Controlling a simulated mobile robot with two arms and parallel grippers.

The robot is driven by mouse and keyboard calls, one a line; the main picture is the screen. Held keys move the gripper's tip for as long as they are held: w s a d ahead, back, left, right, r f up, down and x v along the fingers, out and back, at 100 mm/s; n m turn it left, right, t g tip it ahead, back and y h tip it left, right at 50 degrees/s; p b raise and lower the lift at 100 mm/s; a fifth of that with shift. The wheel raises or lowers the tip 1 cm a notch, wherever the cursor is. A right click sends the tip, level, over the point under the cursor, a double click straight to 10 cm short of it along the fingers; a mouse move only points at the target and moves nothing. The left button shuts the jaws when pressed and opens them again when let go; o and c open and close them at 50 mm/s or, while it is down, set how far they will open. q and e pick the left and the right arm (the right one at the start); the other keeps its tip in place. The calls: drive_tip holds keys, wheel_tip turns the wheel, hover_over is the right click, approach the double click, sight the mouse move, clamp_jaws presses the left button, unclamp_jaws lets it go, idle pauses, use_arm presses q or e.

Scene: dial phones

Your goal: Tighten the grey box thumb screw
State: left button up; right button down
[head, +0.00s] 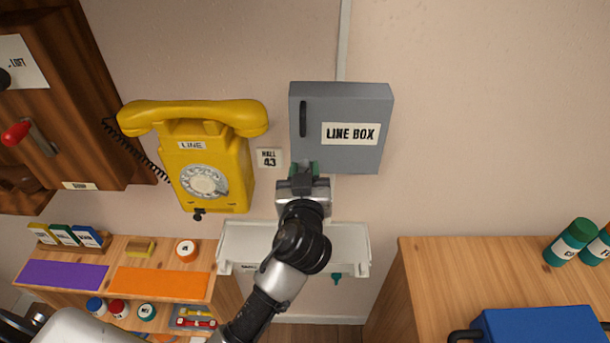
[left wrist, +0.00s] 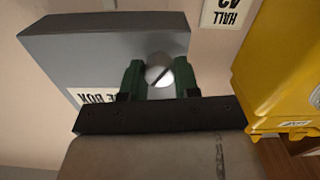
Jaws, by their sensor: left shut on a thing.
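The grey box (head: 343,110) marked "LINE BOX" hangs on the wall, with its door closed. It also shows in the left wrist view (left wrist: 90,50), upside down. My left gripper (head: 304,168) is at the box's lower left edge. In the left wrist view its two green fingertips (left wrist: 160,82) stand on either side of the round silver thumb screw (left wrist: 158,66) and are shut on it. The screw head has a dark diagonal slot. In the head view the screw is hidden behind my gripper. My right gripper is not in view.
A yellow wall phone (head: 205,165) hangs close left of the box, with a "HALL 43" card (head: 269,157) between them. A white shelf tray (head: 352,245) is below the box. A wooden cabinet (head: 480,260) with a blue case (head: 540,325) stands at right. The wall right of the box is clear.

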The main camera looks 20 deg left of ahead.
use_arm(q)
drive_tip(key=m, duration=0.3)
drive_tip(key=shift+m+p, duration=0.35)
drive_tip(key=shift+m, duration=0.05)
drive_tip(key=shift+f+m+p, duration=0.2)
drive_tip(key=shift+m+p, duration=5.35)
drive_tip(key=shift+m, duration=6.75)
drive_tip(key=o, duration=0.9)
drive_tip(key=shift+o, duration=0.2)
drive_tip(key=shift+d, duration=0.1)
